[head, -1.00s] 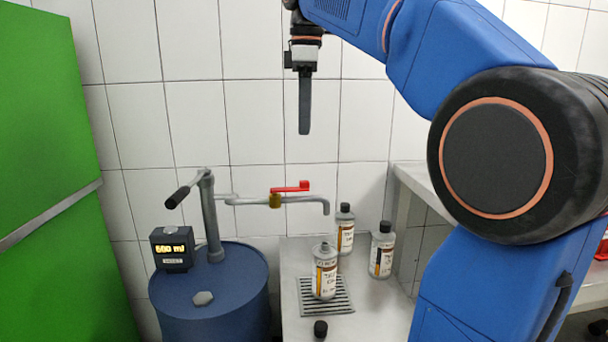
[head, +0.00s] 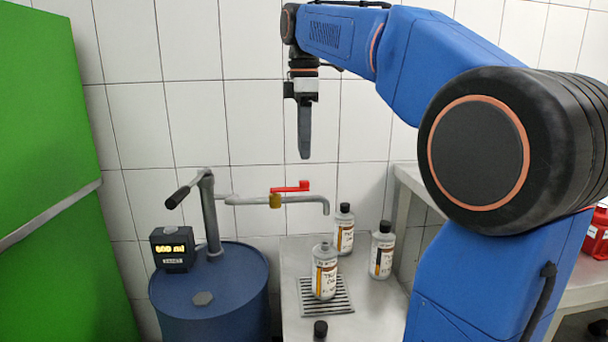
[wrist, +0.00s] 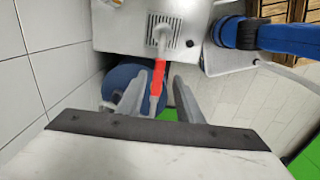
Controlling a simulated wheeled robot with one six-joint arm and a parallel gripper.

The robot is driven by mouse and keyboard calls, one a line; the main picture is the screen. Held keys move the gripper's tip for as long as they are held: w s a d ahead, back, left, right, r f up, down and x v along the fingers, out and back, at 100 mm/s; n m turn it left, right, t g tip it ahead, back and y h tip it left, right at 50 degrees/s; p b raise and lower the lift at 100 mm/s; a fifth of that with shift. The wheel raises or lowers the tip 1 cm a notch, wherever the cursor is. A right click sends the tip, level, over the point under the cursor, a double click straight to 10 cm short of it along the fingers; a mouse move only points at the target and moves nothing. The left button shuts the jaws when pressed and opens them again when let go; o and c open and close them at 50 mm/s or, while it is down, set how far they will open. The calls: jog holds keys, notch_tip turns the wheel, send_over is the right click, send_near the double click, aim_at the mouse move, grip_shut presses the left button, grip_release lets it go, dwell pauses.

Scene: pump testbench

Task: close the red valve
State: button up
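The red valve handle (head: 290,188) sits on a brass valve body (head: 275,201) in the grey outlet pipe (head: 245,201). The handle lies roughly along the pipe, pointing toward the spout end. My gripper (head: 304,157) points straight down, with its tips a little above the handle's free end in the head view. In the wrist view the two fingers are apart, and the red handle (wrist: 157,80) shows between them, farther away. I see no contact. The brass body is not clearly visible in the wrist view.
An open bottle (head: 325,272) stands on the drain grate (head: 341,305) under the spout. Two capped bottles (head: 345,228) (head: 382,250) stand behind and right. A loose black cap (head: 320,329) lies in front. The blue drum (head: 215,310) carries a display (head: 173,250); a green panel (head: 45,170) stands left.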

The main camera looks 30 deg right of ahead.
aim_at(304, 181)
notch_tip(304, 181, down, 8)
jog(key=shift+r, duration=0.1)
jog(key=shift+c, duration=0.4)
grip_shut()
